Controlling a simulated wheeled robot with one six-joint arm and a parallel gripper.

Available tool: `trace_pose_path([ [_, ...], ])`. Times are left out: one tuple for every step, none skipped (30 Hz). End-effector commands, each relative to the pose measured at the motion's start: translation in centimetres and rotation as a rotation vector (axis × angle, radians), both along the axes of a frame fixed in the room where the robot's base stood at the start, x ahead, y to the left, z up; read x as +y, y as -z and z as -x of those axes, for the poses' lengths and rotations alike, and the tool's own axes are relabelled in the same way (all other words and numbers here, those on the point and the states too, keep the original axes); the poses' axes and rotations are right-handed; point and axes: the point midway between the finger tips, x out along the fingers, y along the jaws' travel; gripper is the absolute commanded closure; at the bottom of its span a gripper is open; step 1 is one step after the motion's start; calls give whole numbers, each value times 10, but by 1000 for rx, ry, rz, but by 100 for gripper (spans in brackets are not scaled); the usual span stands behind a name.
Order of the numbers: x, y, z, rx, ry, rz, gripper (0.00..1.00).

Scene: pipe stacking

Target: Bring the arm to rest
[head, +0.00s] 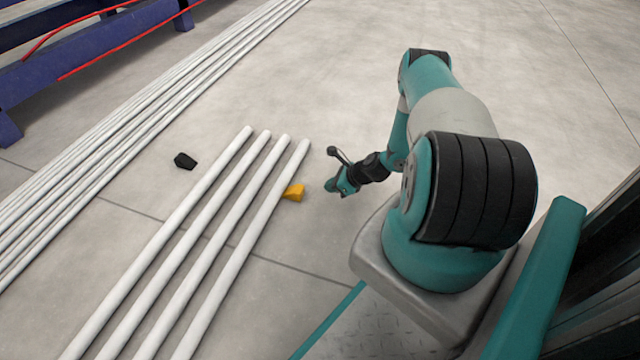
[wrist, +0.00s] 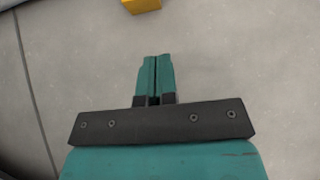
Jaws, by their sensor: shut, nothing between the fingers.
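My gripper (head: 333,187) hangs at the end of my bent arm, to the right of the near row of white pipes (head: 217,237) in the head view. In the wrist view my gripper (wrist: 154,58) shows its two teal fingers together, shut and empty, above bare floor. A yellow wedge (head: 293,193) sits against the right side of the rightmost near pipe, just left of my gripper and apart from it. The yellow wedge also shows at the top edge of the wrist view (wrist: 142,5).
A black wedge (head: 185,160) lies on the floor left of the near pipes. A longer bundle of several white pipes (head: 130,130) runs along the left. A blue rack (head: 90,60) with red lines stands at the upper left. The concrete floor beyond my arm is clear.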

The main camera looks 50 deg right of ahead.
Motion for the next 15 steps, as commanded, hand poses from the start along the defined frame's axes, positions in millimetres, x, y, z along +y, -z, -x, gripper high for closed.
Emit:
trace_pose_path([
  [-1,-16,7,1,-1,-3,100],
  [-2,-20,11,2,-2,-5,100],
  [-3,-25,16,3,-4,-4,100],
  [-4,-28,19,2,-5,-3,100],
  [-6,-31,22,1,-5,-3,100],
  [-7,-34,26,2,-7,-2,100],
  [-8,-37,28,2,-7,-2,100],
  [-9,-38,30,3,-7,-3,100],
  [-10,-40,33,2,-8,-3,100],
  [-11,-41,34,2,-8,-2,100],
  [-11,-42,35,2,-8,-2,100],
  [-12,-42,36,2,-8,-2,100],
  [-12,-42,37,2,-8,-2,100],
  [-12,-42,37,2,-8,-2,100],
  [-13,-42,38,2,-8,-2,100],
])
